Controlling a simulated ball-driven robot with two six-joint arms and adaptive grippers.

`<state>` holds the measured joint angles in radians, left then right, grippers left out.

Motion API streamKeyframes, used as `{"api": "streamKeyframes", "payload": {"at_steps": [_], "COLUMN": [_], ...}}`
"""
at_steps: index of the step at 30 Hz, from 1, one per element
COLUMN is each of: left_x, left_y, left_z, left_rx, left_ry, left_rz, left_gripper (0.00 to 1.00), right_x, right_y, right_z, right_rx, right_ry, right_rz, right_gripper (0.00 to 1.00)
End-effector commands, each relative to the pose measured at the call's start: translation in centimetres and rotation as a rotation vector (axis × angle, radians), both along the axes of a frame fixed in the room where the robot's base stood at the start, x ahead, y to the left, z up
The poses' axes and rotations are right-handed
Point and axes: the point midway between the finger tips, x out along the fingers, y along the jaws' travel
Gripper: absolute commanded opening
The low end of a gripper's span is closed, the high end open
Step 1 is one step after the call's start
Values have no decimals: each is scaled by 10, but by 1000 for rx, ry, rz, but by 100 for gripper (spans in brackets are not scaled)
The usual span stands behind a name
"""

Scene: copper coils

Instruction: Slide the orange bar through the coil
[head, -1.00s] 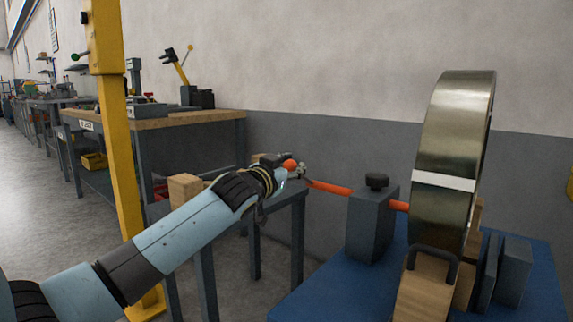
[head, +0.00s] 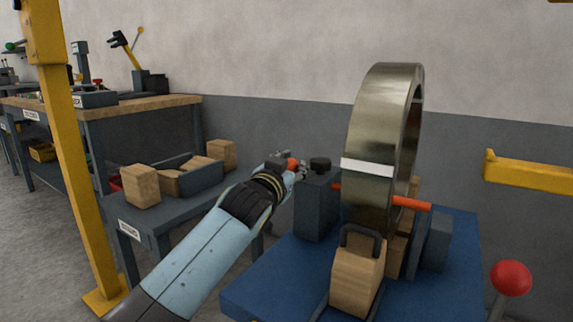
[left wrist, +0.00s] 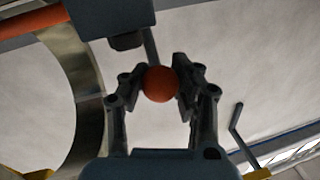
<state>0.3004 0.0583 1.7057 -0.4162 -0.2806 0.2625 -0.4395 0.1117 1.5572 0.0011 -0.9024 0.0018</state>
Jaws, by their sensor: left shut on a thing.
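The metal coil (head: 384,125), a large upright ring with a white band, stands on a blue-topped table (head: 262,285). The orange bar (head: 412,204) runs through a dark grey block (head: 314,212) with a black knob on top and on through the coil. Its far end sticks out to the coil's right. My left gripper (head: 292,165) is shut on the bar's round orange end, close to the block's left side. In the left wrist view this ball end (left wrist: 160,84) sits between both fingers. The right gripper is not in view.
A wooden block with a dark handle (head: 358,275) stands before the coil, with grey plates (head: 436,243) to its right. A red ball knob (head: 511,278) and a yellow arm (head: 530,171) are at the right. A side bench (head: 150,222) holds wooden blocks.

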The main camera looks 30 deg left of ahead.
Motion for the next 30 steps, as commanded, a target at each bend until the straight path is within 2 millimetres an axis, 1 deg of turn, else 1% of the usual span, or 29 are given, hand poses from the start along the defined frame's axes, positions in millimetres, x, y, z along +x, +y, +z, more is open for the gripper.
{"api": "streamKeyframes", "payload": {"at_steps": [1,5,6,12,19,22,26,30], "left_x": [-2,-2,-2,-2,-1,-6,-25,-57], "left_y": [-2,-2,-2,-2,-1,-2,-4,-8], "left_z": [-7,-7,-7,-5,-3,-3,-4,-5], "left_rx": [-8,-9,-10,-8,-6,-5,-6,-6], "left_ry": [10,11,9,8,5,4,6,7], "left_rz": [-2,-2,-2,-1,-1,-1,-2,-2], "left_gripper": [0,0,32,56,56,56,56,56], "right_x": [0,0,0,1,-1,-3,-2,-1], "right_y": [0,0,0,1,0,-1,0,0], "right_z": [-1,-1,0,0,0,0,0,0], "right_rx": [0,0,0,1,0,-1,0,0], "right_ry": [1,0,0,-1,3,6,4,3], "right_rz": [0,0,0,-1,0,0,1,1], "right_gripper": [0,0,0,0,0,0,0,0]}}
